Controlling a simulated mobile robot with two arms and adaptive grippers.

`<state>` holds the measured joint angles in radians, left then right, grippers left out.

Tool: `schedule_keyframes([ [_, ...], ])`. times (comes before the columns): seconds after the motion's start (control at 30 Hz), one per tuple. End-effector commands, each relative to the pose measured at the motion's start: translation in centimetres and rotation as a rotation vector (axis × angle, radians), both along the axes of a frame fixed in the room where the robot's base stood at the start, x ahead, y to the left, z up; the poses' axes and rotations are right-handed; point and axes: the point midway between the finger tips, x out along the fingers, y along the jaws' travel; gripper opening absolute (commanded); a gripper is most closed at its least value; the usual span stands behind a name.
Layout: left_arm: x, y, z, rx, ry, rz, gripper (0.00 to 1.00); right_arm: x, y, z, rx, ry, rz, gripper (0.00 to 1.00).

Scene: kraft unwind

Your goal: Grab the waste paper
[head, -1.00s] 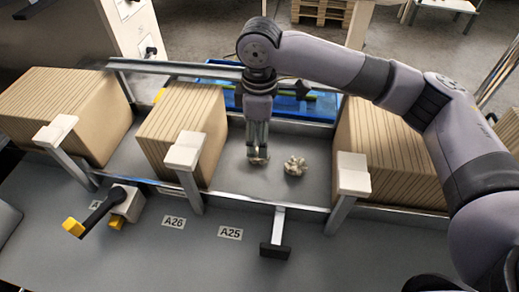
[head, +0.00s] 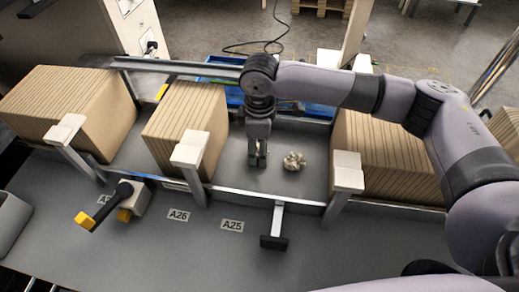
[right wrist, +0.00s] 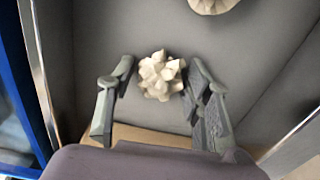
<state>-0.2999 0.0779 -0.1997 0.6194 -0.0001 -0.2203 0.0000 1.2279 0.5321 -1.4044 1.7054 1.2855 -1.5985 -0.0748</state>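Crumpled waste paper (head: 294,161) lies on the grey lane floor, just right of my right gripper (head: 257,162) in the head view. The right arm reaches over the lane with its fingers pointing down. In the right wrist view a pale crumpled ball (right wrist: 161,76) lies between the fingertips of my right gripper (right wrist: 161,68), which are apart with small gaps on both sides. A second crumpled ball (right wrist: 209,4) is cut off at the top edge there. In the head view the ball between the fingers is not visible, apparently hidden by the gripper. My left gripper is not in view.
Brown carton stacks stand left (head: 185,112) and right (head: 385,150) of this lane bay, with another at far left (head: 70,105). White-capped posts (head: 347,170) and a metal front rail edge the lane. A blue tray (head: 310,110) lies behind the back rail.

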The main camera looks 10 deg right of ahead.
Motion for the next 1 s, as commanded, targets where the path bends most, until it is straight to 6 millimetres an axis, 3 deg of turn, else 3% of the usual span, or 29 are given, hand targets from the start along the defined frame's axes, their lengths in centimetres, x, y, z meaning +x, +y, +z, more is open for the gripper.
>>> schedule_keyframes([
  [0.3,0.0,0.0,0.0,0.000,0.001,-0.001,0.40,0.0,0.0,0.0,0.000,0.000,0.000,0.24],
  [0.67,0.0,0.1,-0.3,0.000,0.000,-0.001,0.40,0.1,0.1,0.7,0.002,-0.002,0.000,0.24],
  [0.87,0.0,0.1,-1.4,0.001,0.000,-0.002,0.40,0.1,0.1,3.3,0.003,-0.004,0.000,0.24],
  [1.0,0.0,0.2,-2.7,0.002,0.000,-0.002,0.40,0.1,0.1,6.9,0.003,-0.007,0.002,0.24],
])
